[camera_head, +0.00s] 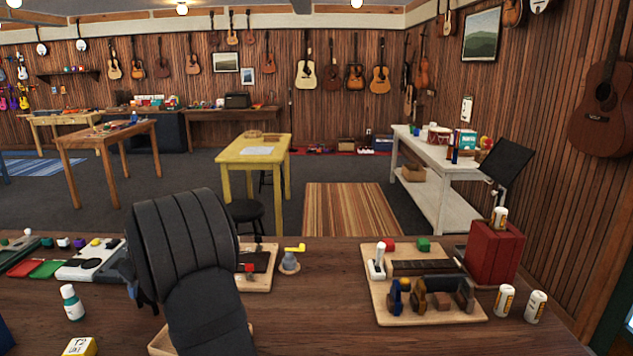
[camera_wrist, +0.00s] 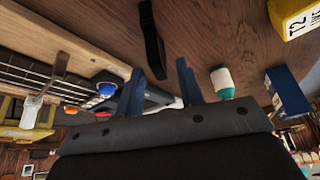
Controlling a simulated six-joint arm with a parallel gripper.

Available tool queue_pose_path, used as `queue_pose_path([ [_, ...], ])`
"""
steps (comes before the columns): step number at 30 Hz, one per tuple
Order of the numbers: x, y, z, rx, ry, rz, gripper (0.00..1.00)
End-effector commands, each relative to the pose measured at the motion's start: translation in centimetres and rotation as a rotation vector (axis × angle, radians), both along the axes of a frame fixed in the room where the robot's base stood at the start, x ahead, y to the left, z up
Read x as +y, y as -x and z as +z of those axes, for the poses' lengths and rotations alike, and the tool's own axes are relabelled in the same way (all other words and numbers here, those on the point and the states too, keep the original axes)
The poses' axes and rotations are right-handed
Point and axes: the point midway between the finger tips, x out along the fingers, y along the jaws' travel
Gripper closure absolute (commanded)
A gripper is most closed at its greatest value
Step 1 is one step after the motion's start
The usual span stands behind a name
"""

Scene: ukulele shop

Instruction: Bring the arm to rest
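My gripper (camera_wrist: 160,76) shows in the wrist view as two blue fingers standing apart, with nothing held between them. The wrist view is tilted and shows the wooden bench top (camera_wrist: 205,35) beyond the fingers. In the head view my black arm rises over the left-middle of the bench (camera_head: 330,310), and its gripper is hidden there. A white bottle with a teal cap (camera_wrist: 222,82) shows just right of the fingers in the wrist view, apart from them. The bottle (camera_head: 72,302) stands upright left of my arm in the head view.
A yellow box (camera_head: 80,346) lies at the front left. A wooden board with tools (camera_head: 470,316), a red case (camera_head: 495,253) and pill-like bottles (camera_head: 535,306) stand at the right. Another board (camera_head: 262,284) lies partly behind my arm. Bare bench lies between the boards.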

Motion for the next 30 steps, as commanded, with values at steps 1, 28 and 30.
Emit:
queue_pose_path([
  [1, 0.0, 0.0, 1.2, -0.003, -0.002, -0.001, 0.66],
  [28, -14.7, -3.1, 9.3, 0.001, 0.002, -0.050, 0.66],
  [30, -16.0, -3.7, 9.4, 0.001, 0.002, -0.071, 0.66],
])
